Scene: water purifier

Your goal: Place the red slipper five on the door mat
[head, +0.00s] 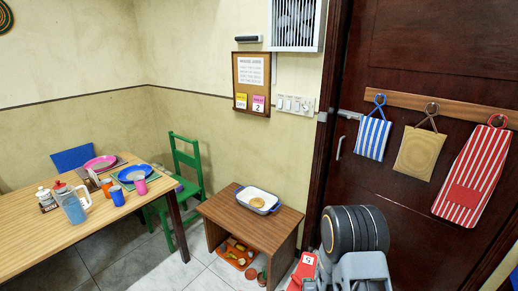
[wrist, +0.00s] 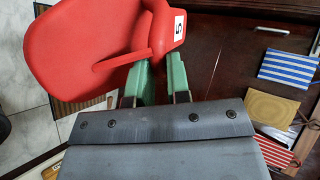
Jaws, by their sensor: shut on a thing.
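The red slipper five fills the upper left of the wrist view (wrist: 85,45), with a white label reading 5 near its end. My gripper (wrist: 158,78) has two green fingers shut on the slipper's edge near that label. In the head view the slipper (head: 304,266) shows in part at the bottom, left of my grey wrist; the fingers are hidden there.
A dark wooden door (head: 408,105) with several hanging bags stands at the right. A low wooden shelf (head: 222,212) holds a white-and-blue dish (head: 247,197). A dining table (head: 105,222) and a green chair (head: 188,160) stand at the left. Tiled floor (head: 182,268) shows between table and shelf.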

